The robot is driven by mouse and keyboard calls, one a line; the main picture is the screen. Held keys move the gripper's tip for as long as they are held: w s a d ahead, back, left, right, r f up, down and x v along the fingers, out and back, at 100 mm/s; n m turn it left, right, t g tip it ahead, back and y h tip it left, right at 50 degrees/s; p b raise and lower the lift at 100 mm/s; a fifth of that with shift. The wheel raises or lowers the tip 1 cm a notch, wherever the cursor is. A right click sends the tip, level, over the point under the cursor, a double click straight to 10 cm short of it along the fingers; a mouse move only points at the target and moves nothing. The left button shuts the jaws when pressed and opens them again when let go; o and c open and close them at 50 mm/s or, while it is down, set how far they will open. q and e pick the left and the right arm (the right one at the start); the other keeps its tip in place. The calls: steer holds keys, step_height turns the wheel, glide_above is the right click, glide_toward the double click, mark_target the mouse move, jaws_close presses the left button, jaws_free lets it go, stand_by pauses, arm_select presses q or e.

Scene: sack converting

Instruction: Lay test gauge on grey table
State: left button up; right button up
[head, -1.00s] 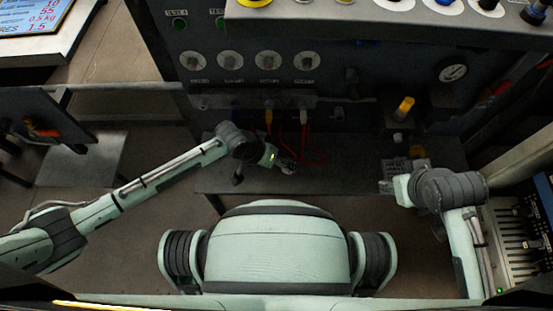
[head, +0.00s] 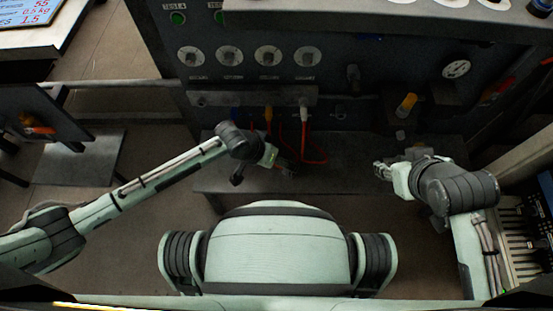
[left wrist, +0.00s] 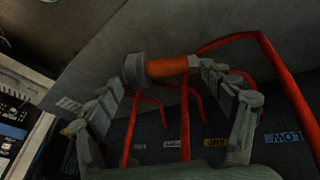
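A round white-faced gauge (head: 456,68) sits on the dark machine panel at the right; I cannot tell whether it is the test gauge. A grey table-like surface (head: 235,182) runs below the panel. My left gripper (head: 286,168) is over it beside red hoses. In the left wrist view its fingers (left wrist: 160,75) are spread, with an orange cylinder with a grey collar (left wrist: 168,67) between or just beyond the tips; a firm grip does not show. My right gripper (head: 380,170) points left over the table's right end; its fingers are too small to judge.
Red hoses (head: 304,135) hang from the panel's fittings. A yellow-orange handle (head: 406,104) stands out at the right of the panel. Another flat grey plate (head: 80,157) lies at the left. A keyed console (head: 517,235) is at the far right, close to my right arm.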

arm_select(q)
steer(key=shift+o, duration=1.3)
steer(key=v, duration=1.2)
steer(key=shift+d+r, duration=0.1)
